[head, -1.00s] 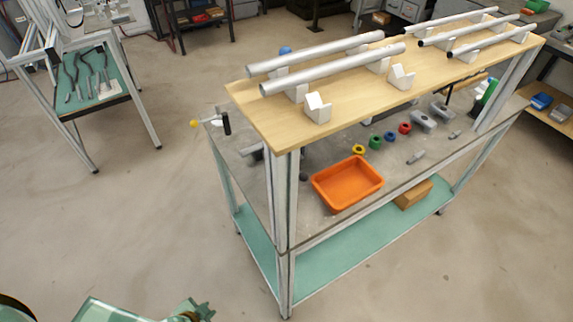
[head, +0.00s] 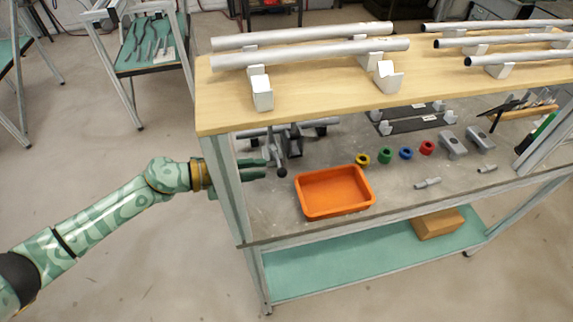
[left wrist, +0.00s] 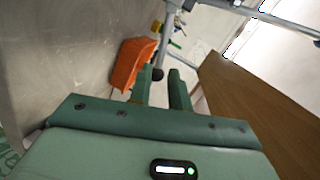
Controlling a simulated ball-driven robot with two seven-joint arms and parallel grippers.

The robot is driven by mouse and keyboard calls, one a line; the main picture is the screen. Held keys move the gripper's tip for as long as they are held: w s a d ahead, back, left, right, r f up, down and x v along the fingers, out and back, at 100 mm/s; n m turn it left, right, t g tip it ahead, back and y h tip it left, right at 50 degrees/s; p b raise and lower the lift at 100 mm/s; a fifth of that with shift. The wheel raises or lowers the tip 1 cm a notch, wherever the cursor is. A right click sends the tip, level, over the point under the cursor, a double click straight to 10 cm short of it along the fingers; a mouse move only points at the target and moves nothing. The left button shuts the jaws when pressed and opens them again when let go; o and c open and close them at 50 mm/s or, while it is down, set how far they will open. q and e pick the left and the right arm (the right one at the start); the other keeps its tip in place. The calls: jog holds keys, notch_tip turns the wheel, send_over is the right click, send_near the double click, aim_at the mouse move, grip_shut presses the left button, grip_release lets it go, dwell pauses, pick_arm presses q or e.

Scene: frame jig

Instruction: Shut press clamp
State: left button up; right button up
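The press clamp (head: 294,142) is a grey metal device on the grey lower tabletop, under the wooden shelf. Its lever ends in a dark round knob (head: 282,173) pointing toward the table's front. My left gripper (head: 264,168) reaches in from the left past the frame's corner post. Its two green fingers are apart and empty, with the tips just left of the knob. In the left wrist view the knob (left wrist: 158,74) shows just beyond the gap between the fingers (left wrist: 160,88). I cannot tell whether it touches a finger. My right gripper is not in view.
An orange tray (head: 303,202) stands right of the clamp. Coloured rings (head: 385,156) and grey blocks (head: 452,146) lie further right. The wooden shelf (head: 225,100) with tubes (head: 310,54) is overhead. The aluminium post (head: 232,205) stands close to my left wrist.

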aim_at(278, 163)
pick_arm(q)
jog(key=b+x, duration=0.1)
jog(key=x, duration=0.7)
jog(key=shift+d, duration=0.15)
grip_shut()
